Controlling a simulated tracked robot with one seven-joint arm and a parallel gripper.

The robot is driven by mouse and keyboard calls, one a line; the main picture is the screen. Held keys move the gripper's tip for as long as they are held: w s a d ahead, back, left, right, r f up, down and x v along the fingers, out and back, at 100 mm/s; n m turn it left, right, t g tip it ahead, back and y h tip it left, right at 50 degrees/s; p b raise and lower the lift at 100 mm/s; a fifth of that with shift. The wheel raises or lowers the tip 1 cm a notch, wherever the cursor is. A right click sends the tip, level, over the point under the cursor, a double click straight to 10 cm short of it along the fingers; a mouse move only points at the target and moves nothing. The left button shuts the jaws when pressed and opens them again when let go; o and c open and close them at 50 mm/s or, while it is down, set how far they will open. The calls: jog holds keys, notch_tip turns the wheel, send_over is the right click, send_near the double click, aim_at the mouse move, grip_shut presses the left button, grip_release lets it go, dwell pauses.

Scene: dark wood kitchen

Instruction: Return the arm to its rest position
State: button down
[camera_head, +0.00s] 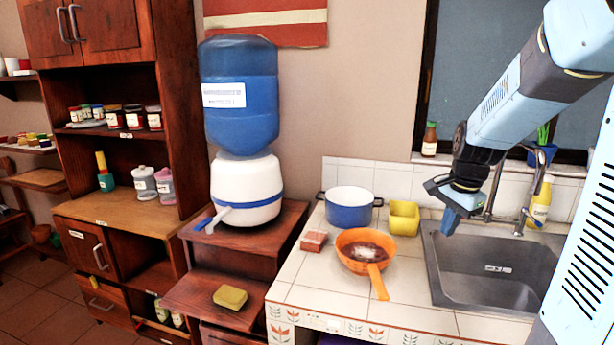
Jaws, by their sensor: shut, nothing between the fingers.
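My gripper (450,219) hangs at the end of my light blue and dark grey arm, at the right of the head view. Its fingers point down and are shut with nothing seen between them. It appears in front of the left edge of the steel sink (490,265), above counter height. It looks apart from the orange pan (367,250) to its left and the yellow container (403,218) behind it. The arm comes in from the upper right and hides part of the window and tap area.
The tiled counter (320,290) holds a blue pot (349,207) and a small reddish block (314,241). A tap (530,205) and yellow bottle (541,200) stand behind the sink. A water dispenser (240,130) stands left. A yellow sponge-like block (230,297) lies on a lower shelf.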

jog(key=s+a+r+n+t, duration=0.1)
jog(key=s+a+r+n, duration=0.2)
jog(key=s, duration=0.3)
jog(key=s+a+r+n+t, duration=0.1)
jog(key=s+a+r+n, duration=0.2)
jog(key=s+n, duration=0.2)
jog(key=s+a+r+n+t, duration=0.1)
jog(key=s+a+r+n, duration=0.2)
jog(key=s+n, duration=0.2)
jog(key=s, duration=0.3)
jog(key=shift+s+a+r+t, duration=0.15)
jog(key=shift+a+r+t, duration=0.05)
jog(key=shift+a+t, duration=0.15)
jog(key=c, duration=1.8)
grip_release()
